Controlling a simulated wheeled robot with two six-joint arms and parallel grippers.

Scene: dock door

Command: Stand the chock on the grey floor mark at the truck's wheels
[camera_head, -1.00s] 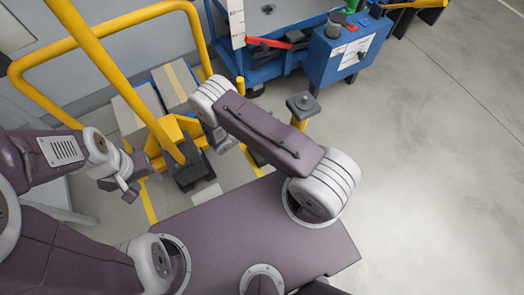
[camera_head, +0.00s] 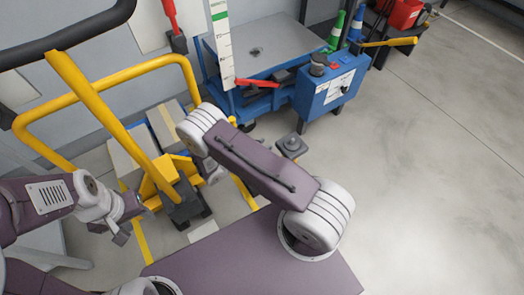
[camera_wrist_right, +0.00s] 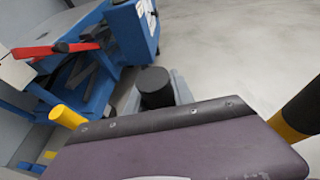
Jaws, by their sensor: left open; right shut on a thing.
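The yellow truck (camera_head: 112,112) has a long tilted handle bar with a black loop at its top. A dark block (camera_head: 184,203) is at its foot; the wheels are not clear. A small pale patch (camera_head: 203,230) lies on the floor just below; I cannot tell whether it is the grey floor mark. I cannot make out the chock. My left gripper (camera_head: 122,232) is open at the left, left of the truck's foot in the picture.
A blue machine with a control box (camera_head: 330,90) and red lever (camera_head: 257,83) stands behind. A yellow rail (camera_head: 110,82) surrounds brown-grey boxes (camera_head: 123,158). A black-capped thing (camera_head: 290,147) also shows in the right wrist view (camera_wrist_right: 155,88). Open floor lies at the right.

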